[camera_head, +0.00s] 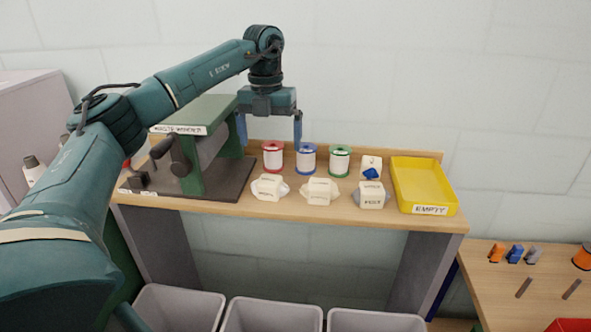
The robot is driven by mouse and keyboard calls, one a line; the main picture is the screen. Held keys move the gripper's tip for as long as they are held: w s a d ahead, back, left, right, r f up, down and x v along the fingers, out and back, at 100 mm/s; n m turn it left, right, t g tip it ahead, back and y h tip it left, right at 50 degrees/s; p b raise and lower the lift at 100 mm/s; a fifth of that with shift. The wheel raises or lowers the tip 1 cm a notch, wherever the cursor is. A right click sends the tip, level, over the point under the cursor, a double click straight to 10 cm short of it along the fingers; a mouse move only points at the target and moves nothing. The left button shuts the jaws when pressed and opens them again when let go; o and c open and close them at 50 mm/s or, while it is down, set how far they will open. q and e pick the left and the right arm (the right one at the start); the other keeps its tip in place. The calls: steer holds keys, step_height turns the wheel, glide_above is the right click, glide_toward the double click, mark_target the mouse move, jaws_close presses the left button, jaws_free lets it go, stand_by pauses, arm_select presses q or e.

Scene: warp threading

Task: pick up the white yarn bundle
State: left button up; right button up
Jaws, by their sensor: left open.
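Three pale bundles with small labels lie in a row on the front of the wooden bench top: a left bundle (269,187), a middle bundle (320,191) and a right bundle (371,195) with greyish ends. The labels are too small to read, so I cannot tell which is the white yarn bundle. My left gripper (270,132) points down with its blue fingers spread and nothing between them. It is above and behind the left bundle, near the red-ended spool. My right gripper is not in view.
Red (272,157), blue (306,159) and green (340,161) ended spools stand behind the bundles. A green machine (193,165) is at left, and a yellow tray (424,184) marked EMPTY at right. Grey bins (272,316) stand below. A second table (520,290) is at lower right.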

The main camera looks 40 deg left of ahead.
arm_select(q)
glide_above(269, 180)
step_height(269, 180, down, 6)
steer(key=shift+a+f, duration=0.1)
steer(key=shift+a, duration=0.05)
steer(key=shift+f, duration=2.95)
steer(key=shift+c, duration=0.2)
steer(key=c, duration=0.9)
